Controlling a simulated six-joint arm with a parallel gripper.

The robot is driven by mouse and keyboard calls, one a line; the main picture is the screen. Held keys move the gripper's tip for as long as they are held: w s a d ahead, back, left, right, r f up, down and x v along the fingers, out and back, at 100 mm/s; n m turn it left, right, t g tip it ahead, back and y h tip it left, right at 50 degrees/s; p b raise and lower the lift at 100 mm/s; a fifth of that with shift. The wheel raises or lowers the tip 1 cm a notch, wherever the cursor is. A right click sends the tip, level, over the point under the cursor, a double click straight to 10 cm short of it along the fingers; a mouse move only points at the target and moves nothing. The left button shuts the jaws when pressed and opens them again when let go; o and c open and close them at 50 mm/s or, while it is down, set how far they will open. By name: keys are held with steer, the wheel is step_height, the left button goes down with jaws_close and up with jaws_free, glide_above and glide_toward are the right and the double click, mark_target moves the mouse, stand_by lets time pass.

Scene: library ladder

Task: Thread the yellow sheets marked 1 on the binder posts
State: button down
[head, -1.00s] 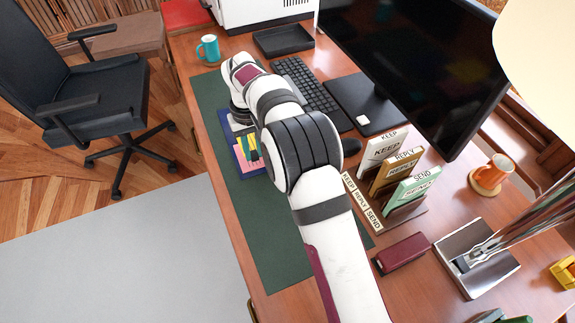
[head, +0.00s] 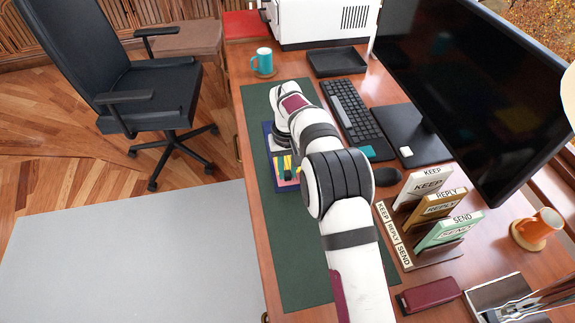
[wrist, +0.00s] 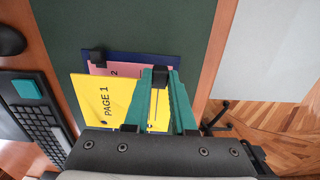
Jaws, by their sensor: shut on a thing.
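The yellow sheet (wrist: 105,97), printed PAGE 1, is in my gripper (wrist: 160,82) in the wrist view. The green fingers come together at the sheet's right part, with a dark piece between their tips. The sheet lies over a pink sheet marked 2 (wrist: 125,70) and the blue binder (wrist: 144,57); I cannot tell if it touches them. A black block (wrist: 97,56) stands at the binder's upper left. No post is clearly seen through the sheet. In the head view the binder (head: 267,128) is largely behind my arm, and the yellow sheet (head: 288,165) shows only in part.
The binder lies on a green desk mat (head: 300,250). The keyboard (head: 350,115) and mouse (head: 387,177) are right of my arm. A KEEP, REPLY, SEND sorter (head: 430,215) stands to the right. The mat's near part is clear.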

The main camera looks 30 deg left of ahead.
steer(key=shift+f, duration=1.8)
steer(key=c, duration=0.7)
jaws_free()
steer(key=shift+o, duration=0.2)
steer(key=shift+r, duration=3.5)
